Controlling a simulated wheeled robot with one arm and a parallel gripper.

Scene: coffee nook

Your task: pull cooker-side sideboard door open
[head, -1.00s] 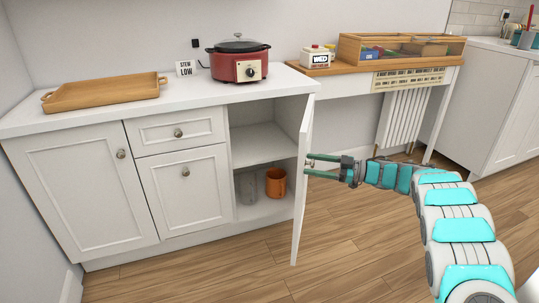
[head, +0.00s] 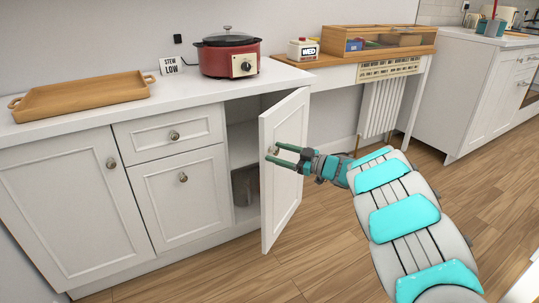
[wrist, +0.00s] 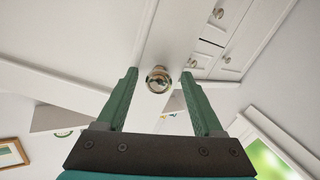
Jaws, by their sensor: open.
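The cooker-side sideboard door (head: 286,190) is white with a raised panel and stands part-open, hinged at its right edge. Its outer face is turned toward me. The round metal door knob (wrist: 158,80) sits between the fingertips in the wrist view, with a visible gap on each side. My gripper (head: 276,156) is open, with its green fingers reaching to the knob from the right; in the wrist view my gripper (wrist: 159,73) is seen from behind. The red cooker (head: 229,54) stands on the worktop above.
A wooden tray (head: 82,96) and a STEW LOW sign (head: 171,66) are on the sideboard top. Drawers and another door lie left of the opening. A side table (head: 340,62) and radiator (head: 383,105) stand to the right. The wooden floor (head: 330,250) before the door is clear.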

